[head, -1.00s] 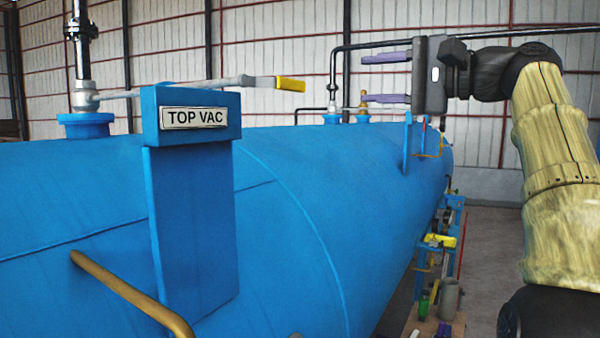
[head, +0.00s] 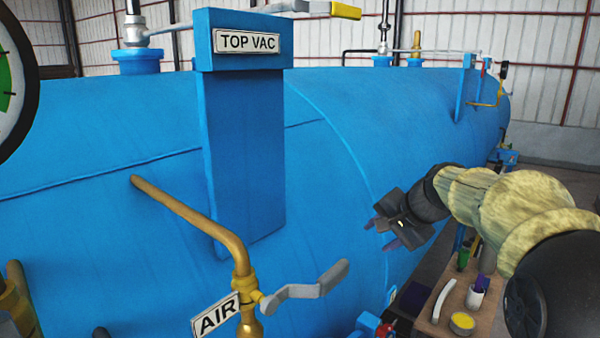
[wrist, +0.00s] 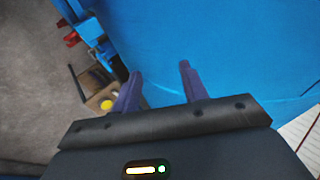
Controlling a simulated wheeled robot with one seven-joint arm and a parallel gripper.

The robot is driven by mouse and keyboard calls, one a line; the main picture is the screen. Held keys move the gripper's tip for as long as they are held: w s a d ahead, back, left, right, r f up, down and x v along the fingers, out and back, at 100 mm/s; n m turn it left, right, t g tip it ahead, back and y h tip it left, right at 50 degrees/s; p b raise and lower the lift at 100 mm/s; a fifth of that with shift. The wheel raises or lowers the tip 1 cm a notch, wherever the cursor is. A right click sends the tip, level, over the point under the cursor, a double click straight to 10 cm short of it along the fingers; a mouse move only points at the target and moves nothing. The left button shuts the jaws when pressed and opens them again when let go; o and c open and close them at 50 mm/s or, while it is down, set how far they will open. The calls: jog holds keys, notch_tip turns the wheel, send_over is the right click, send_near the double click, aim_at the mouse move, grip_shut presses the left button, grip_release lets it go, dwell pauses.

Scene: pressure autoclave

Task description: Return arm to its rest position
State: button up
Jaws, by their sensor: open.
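My gripper (head: 380,234) is in front of the side of the blue autoclave tank (head: 340,150) in the head view, right of the picture's middle. Its purple fingers point left and down. In the wrist view my gripper (wrist: 158,82) shows two purple fingers apart with nothing between them, and the blue tank wall (wrist: 235,50) lies beyond. My arm reaches in from the lower right. I cannot tell how large the gap between the fingers and the tank is.
A TOP VAC sign post (head: 243,130) stands at the tank. A brass pipe (head: 195,218) with an AIR label (head: 215,316) and grey lever (head: 310,287) is in front. A small table (head: 430,318) with items sits below my arm. A gauge (head: 10,85) is at the left edge.

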jog(key=s+a+f+n+g+h, duration=0.2)
jog(key=s+f+n, duration=0.7)
jog(key=s+f, duration=1.2)
notch_tip(320, 180, down, 2)
jog(key=shift+s+f+g+h+b, duration=0.15)
jog(key=shift+s+g+h+b, duration=0.2)
jog(key=shift+g+h, duration=0.7)
